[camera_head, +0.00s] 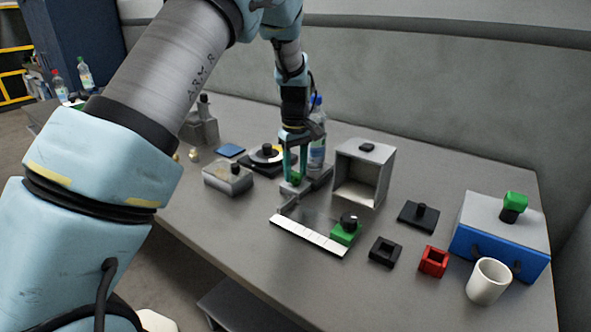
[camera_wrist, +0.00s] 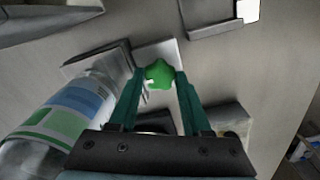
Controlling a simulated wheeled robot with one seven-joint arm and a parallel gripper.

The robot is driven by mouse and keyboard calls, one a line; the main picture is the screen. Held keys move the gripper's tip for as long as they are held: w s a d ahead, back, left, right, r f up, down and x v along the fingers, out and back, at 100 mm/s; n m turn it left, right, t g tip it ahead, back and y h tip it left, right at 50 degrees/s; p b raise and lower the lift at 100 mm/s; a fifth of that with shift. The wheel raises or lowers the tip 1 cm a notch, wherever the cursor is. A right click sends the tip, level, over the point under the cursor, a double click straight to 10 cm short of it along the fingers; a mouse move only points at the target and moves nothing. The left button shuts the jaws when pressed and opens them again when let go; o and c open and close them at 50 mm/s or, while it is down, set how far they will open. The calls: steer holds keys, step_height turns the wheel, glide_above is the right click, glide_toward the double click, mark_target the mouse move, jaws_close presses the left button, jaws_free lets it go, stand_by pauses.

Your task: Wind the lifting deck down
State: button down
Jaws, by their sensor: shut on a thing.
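A green lobed knob (camera_wrist: 160,74) lies between my gripper's two teal fingers in the wrist view. My gripper (camera_head: 295,170) points straight down and is shut on this knob. In the head view only a little green of the knob shows between the fingertips. Below it is a light grey plate (camera_wrist: 160,50) with a grey bracket (camera_head: 318,182) beside it. I cannot tell for sure which part is the lifting deck, nor its height; the fingers and bracket hide some of it.
A bottle (camera_head: 317,135) stands close behind my gripper. An open grey box (camera_head: 363,170) is to the right, and a grey block (camera_head: 228,178) to the left. A white marked strip (camera_head: 308,236) and a green block (camera_head: 346,233) lie in front. A white mug (camera_head: 488,281) stands at the front right.

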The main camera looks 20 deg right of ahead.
mark_target(295, 174)
steer(key=shift+w+r, duration=0.1)
steer(key=shift+c, duration=1.8)
jaws_free()
step_height(295, 174, up, 11)
steer(key=b, duration=0.2)
